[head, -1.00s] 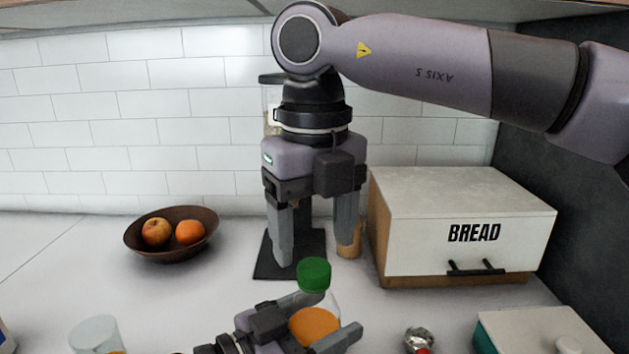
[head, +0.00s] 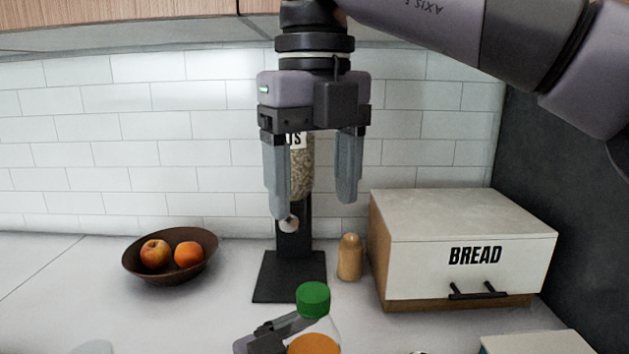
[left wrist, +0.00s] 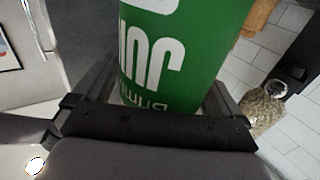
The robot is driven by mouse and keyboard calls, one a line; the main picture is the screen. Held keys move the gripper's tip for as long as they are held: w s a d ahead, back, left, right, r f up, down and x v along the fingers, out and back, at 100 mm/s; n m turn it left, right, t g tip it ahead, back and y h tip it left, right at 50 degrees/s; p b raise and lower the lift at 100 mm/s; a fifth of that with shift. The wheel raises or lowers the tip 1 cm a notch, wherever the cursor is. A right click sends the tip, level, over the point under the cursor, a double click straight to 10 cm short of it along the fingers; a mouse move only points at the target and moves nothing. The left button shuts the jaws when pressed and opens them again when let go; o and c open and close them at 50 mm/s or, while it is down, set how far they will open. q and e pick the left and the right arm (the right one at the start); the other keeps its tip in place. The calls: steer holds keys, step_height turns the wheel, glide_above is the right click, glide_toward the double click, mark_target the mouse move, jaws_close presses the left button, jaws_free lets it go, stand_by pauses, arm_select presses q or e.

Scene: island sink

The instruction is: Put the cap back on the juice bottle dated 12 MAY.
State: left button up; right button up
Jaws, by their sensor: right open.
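The juice bottle (head: 314,343) stands at the bottom centre of the head view, with orange juice inside. A green cap (head: 313,298) sits on top of its neck; I cannot tell how tightly. My left gripper (left wrist: 160,95) is shut around the bottle's green label, whose white letters fill the left wrist view. In the head view only part of this gripper shows, beside the bottle. My right gripper (head: 313,205) is open and empty, pointing down, well above the cap. No date is readable, and the bottle's lower part is out of the head view.
A dispenser (head: 300,175) on a black stand is behind my right gripper. A small jar (head: 350,258) and a bread box (head: 470,255) stand to the right. A fruit bowl (head: 171,262) is at the left. Counter between bowl and bottle is clear.

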arm_select(q)
steer(key=b+v, duration=0.1)
steer(key=v, duration=0.6)
stand_by(0.4)
steer(key=shift+s, duration=0.1)
